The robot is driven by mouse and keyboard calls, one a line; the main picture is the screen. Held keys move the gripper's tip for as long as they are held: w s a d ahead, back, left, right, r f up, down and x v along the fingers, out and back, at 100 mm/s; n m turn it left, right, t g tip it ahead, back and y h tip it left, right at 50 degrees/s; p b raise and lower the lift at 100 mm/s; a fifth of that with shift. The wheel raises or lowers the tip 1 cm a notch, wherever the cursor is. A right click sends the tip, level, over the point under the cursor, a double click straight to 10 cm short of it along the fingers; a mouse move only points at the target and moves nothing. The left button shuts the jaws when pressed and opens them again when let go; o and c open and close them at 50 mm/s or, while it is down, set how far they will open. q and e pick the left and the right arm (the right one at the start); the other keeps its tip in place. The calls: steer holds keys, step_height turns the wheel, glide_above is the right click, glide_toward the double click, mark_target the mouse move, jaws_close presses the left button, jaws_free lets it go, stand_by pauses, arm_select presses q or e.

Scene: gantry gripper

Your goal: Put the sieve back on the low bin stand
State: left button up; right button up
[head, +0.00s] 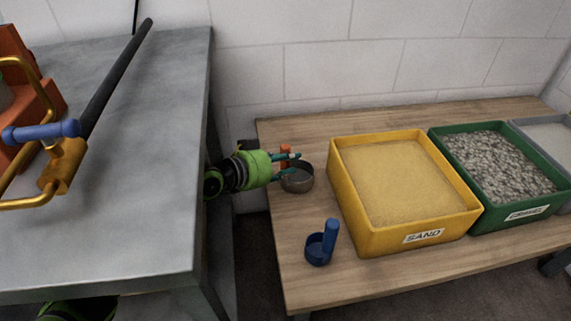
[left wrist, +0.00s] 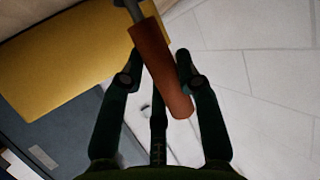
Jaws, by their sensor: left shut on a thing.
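The sieve (head: 297,181) is a round grey pan with an orange handle (head: 285,152). My left gripper (head: 296,162) is shut on this handle, over the left end of the low wooden bin stand (head: 292,234). I cannot tell whether the pan touches the wood. In the left wrist view, the orange handle (left wrist: 163,70) lies tilted between the two dark fingers, and the pan is mostly out of frame. My right gripper is not in view.
A blue scoop (head: 320,246) stands near the stand's front left. The yellow sand bin (head: 370,233) is right of the sieve, then the green gravel bin (head: 511,219) and a grey bin (head: 522,124). A grey metal table (head: 140,190) stands left. Bare wood surrounds the scoop.

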arm_select(q)
steer(key=shift+f, duration=0.25)
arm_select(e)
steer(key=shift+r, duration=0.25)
arm_select(q)
steer(key=o, duration=1)
steer(key=shift+f, duration=0.1)
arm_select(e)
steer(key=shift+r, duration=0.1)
arm_select(q)
steer(key=shift+a+r, duration=0.15)
steer(key=shift+r, duration=0.15)
steer(key=p+v, duration=0.2)
steer(key=v, duration=0.9)
steer(key=shift+s+a+r, duration=0.1)
steer(key=shift+s+a, duration=0.15)
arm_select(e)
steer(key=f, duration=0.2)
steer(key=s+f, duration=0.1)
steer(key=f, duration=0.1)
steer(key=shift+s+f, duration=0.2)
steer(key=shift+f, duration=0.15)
